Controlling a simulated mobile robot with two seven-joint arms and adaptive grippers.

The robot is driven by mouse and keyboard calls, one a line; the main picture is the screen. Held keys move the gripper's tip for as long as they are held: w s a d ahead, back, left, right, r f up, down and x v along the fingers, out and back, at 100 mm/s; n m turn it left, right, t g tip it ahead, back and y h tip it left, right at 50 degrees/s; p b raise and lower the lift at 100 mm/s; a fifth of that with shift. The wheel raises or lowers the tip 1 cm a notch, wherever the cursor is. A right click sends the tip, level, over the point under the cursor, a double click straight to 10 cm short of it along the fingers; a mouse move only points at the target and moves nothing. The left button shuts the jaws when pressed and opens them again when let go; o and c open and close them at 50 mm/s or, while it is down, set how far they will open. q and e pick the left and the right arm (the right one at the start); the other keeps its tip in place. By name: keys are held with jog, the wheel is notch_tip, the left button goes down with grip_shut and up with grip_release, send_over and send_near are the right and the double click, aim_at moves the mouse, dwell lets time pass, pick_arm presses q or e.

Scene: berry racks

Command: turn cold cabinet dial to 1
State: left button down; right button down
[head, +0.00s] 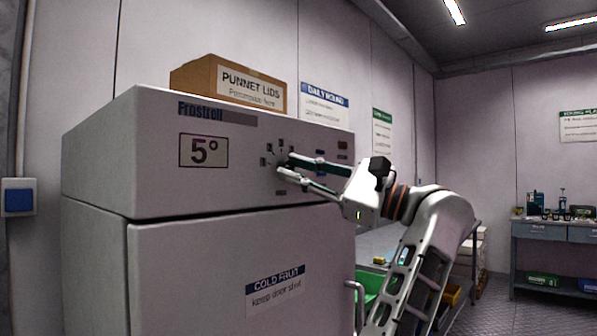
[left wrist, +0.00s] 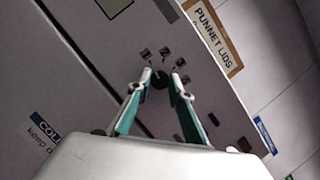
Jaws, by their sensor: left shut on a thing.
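The cold cabinet (head: 95,165) is a large white unit with a control panel across its top front. A sign reading 5° (head: 204,151) is left of the dial in the head view. My left gripper (head: 284,164) reaches the panel from the right, its fingers closed on the dial. In the left wrist view the fingertips (left wrist: 160,86) lie either side of the dial. The dial's pointer direction is not clear. My right gripper is not in view.
A box of punnet lids (head: 228,80) stands on top of the cabinet. The closed cabinet door (head: 200,270) has a vertical handle (head: 358,300) at its right. A workbench (head: 556,232) stands at the far right. Open floor lies before it.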

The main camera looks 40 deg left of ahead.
pick_arm(q)
jog(key=c, duration=1.8)
grip_release()
jog(key=shift+a, duration=0.1)
jog(key=v, duration=0.7)
jog(key=shift+d, duration=0.3)
jog(key=shift+f, duration=0.1)
